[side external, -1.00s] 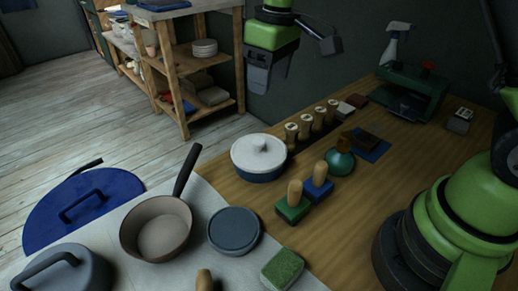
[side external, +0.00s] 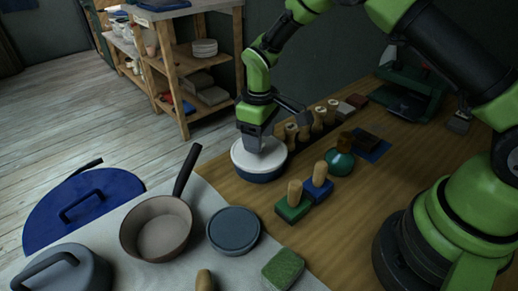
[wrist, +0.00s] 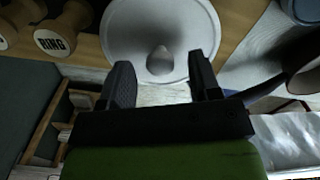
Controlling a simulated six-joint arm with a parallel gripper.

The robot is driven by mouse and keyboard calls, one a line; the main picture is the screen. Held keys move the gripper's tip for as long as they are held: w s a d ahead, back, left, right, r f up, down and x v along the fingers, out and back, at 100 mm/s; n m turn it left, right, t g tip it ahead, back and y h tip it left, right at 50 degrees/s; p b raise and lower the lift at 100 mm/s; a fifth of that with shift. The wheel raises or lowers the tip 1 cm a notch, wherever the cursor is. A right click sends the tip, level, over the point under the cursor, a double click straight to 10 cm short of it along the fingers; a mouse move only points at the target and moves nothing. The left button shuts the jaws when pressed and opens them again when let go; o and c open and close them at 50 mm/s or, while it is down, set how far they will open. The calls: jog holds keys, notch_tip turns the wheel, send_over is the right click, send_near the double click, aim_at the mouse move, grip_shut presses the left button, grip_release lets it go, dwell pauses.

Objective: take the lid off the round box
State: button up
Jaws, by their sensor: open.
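The round box (side external: 259,176) is blue with a white speckled lid (side external: 276,156) and stands on the wooden table. The lid (wrist: 125,35) also shows in the wrist view, with its knob (wrist: 159,60) at the centre. The lid looks seated on the box. My gripper (side external: 254,150) is over the lid and hides the knob in the side view. In the wrist view my gripper (wrist: 160,75) is open, with one finger on each side of the knob's line. I cannot tell whether the fingers touch the lid.
Stamps with wooden handles (side external: 304,127) stand close behind the box; one reads RING in the wrist view (wrist: 62,32). A pan (side external: 157,227) and blue round lid (side external: 234,230) lie in front.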

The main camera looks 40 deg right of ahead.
jog(key=shift+f, duration=0.5)
jog(key=shift+c, duration=0.2)
jog(key=c, duration=0.9)
jog(key=shift+c, duration=0.3)
jog(key=shift+r, duration=0.15)
